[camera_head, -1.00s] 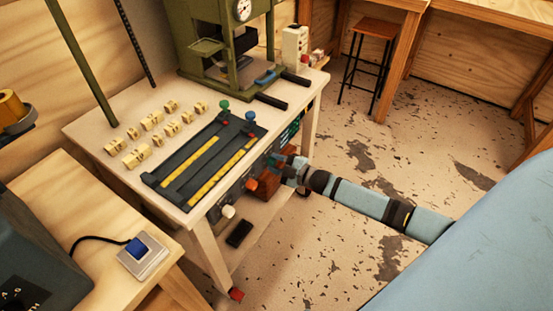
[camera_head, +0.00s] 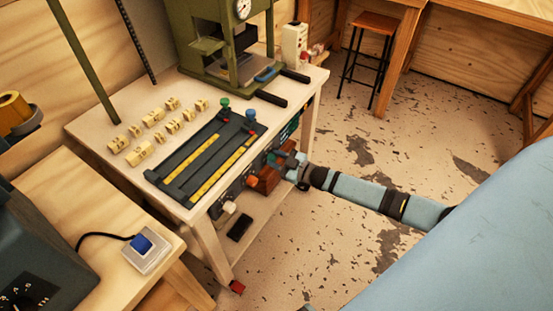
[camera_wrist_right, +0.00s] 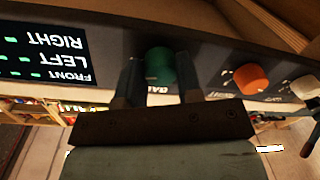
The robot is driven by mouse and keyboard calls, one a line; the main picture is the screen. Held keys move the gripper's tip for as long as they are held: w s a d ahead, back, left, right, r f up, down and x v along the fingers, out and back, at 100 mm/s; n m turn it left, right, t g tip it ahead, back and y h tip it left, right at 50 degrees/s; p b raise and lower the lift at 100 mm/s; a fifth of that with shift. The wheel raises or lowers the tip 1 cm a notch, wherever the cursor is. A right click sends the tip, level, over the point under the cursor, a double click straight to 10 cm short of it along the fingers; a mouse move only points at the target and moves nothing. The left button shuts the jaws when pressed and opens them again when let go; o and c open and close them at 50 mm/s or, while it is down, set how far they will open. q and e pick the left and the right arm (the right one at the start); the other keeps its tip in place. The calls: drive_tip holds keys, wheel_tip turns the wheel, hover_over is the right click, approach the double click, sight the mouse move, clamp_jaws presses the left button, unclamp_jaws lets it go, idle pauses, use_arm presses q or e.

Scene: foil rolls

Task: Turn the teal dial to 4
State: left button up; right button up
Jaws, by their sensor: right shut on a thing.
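The teal dial (camera_wrist_right: 160,66) sits on the dark front panel, between the two fingers of my right gripper (camera_wrist_right: 158,80) in the right wrist view. The gripper is shut on it, a finger on each side. The dial's scale and pointer are hidden, so its setting cannot be read. In the head view my right gripper (camera_head: 284,163) reaches the panel on the table's front edge from the right. My left gripper is not in view.
An orange dial (camera_wrist_right: 252,79) and a white dial (camera_wrist_right: 305,86) sit beside the teal one. A lit display (camera_wrist_right: 45,50) reads RIGHT, LEFT, FRONT, upside down. The table (camera_head: 95,118) carries a slotted dark fixture (camera_head: 207,155), several small yellowish blocks (camera_head: 139,152) and a green press (camera_head: 180,30).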

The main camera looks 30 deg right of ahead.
drive_tip(key=o, duration=0.9)
drive_tip(key=shift+o, duration=0.2)
drive_tip(key=shift+s+d, duration=0.25)
drive_tip(key=shift+s, duration=0.25)
drive_tip(key=v, duration=1.2)
drive_tip(key=shift+s+p, duration=0.3)
drive_tip(key=shift+p, duration=0.1)
drive_tip(key=shift+d, duration=0.1)
